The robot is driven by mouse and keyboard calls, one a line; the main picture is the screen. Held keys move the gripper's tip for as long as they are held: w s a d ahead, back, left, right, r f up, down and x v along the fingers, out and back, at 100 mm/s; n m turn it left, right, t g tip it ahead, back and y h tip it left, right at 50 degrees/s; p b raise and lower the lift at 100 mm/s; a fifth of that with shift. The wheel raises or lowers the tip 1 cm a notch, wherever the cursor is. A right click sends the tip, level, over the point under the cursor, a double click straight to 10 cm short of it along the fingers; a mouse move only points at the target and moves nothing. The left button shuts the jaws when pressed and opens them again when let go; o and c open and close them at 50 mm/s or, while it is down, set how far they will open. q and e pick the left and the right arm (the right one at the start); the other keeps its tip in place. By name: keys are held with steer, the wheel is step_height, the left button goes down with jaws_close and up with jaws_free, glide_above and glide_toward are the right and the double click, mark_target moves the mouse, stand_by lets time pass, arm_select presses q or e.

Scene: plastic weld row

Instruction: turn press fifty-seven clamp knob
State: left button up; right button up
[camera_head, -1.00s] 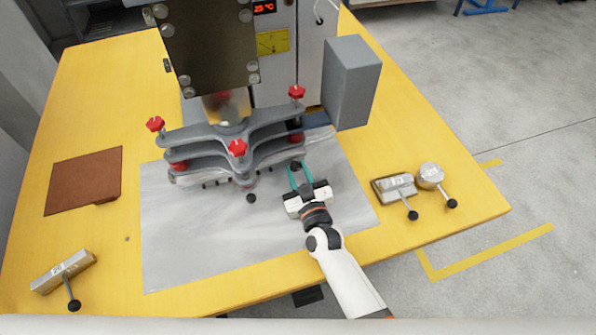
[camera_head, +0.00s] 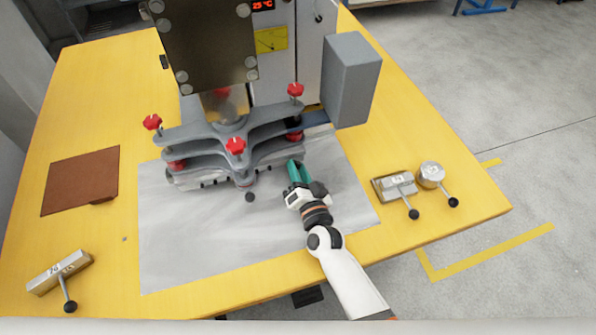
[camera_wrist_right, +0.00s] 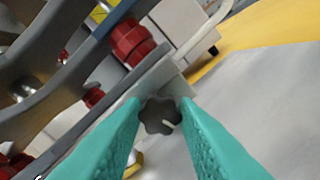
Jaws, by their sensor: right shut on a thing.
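The press (camera_head: 228,140) stands over a grey sheet, with grey arms carrying red knobs. A dark lobed clamp knob (camera_wrist_right: 158,115) with a pale mark sits at the end of a light bar in the right wrist view. My right gripper (camera_head: 295,170) has teal fingers, which lie on either side of this knob, shut on it. The fingers also show in the right wrist view (camera_wrist_right: 160,120). In the head view the fingers largely hide the knob. My left gripper is not in view.
Metal weights with black-ended handles lie at right (camera_head: 396,186) and (camera_head: 431,175), and another bar (camera_head: 60,272) at front left. A brown mat (camera_head: 80,181) lies at left. A grey box (camera_head: 350,82) stands right of the press. The front of the grey sheet (camera_head: 215,245) is clear.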

steer(key=shift+f+m, duration=0.1)
steer(key=shift+m, duration=0.8)
steer(key=o, duration=1)
steer(key=shift+c, duration=0.2)
steer(key=b+v, duration=0.1)
steer(key=v, duration=1.1)
